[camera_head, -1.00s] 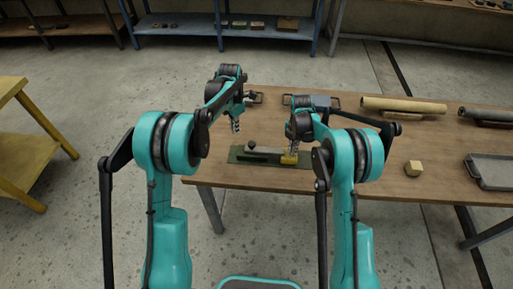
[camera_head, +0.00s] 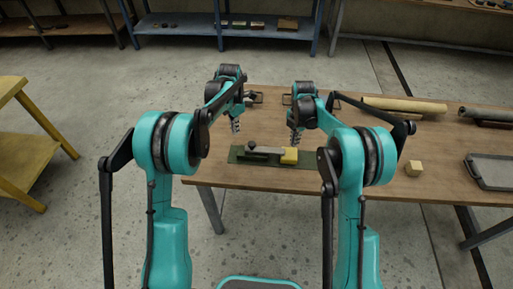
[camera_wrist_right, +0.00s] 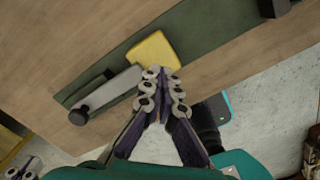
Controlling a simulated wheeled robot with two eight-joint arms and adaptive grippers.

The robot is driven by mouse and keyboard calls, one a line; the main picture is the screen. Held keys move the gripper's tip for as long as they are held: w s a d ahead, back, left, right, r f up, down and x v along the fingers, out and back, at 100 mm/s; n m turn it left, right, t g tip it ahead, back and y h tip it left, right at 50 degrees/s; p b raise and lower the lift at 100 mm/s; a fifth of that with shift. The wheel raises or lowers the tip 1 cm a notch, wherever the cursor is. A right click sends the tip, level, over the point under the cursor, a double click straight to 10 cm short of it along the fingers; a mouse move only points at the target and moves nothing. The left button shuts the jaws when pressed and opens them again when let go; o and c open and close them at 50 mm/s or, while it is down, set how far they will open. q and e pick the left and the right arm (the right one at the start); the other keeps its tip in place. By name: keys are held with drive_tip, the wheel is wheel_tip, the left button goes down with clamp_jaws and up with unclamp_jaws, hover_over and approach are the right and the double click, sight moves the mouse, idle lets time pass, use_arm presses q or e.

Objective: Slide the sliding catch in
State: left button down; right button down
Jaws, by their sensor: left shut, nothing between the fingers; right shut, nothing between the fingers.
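The sliding catch lies on a dark green base plate (camera_head: 240,156) near the table's front edge. Its grey bar (camera_head: 267,151) carries a black knob (camera_head: 251,145) at the left end, and its right end meets a yellow block (camera_head: 289,156). The right wrist view shows the bar (camera_wrist_right: 112,88), knob (camera_wrist_right: 78,115) and yellow block (camera_wrist_right: 152,52); whether the bar enters the block is unclear. My right gripper (camera_head: 295,140) is shut and empty above the block, its fingertips also showing in the wrist view (camera_wrist_right: 160,77). My left gripper (camera_head: 236,126) is shut and empty, behind and left of the knob.
A wooden cube (camera_head: 414,168) and a grey tray (camera_head: 491,171) stand to the right on the table (camera_head: 400,185). A tan roll (camera_head: 402,106) and a dark roll (camera_head: 487,115) lie at the back. My right arm hides part of the table's middle.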

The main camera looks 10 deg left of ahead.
drive_tip(key=shift+r, duration=1.55)
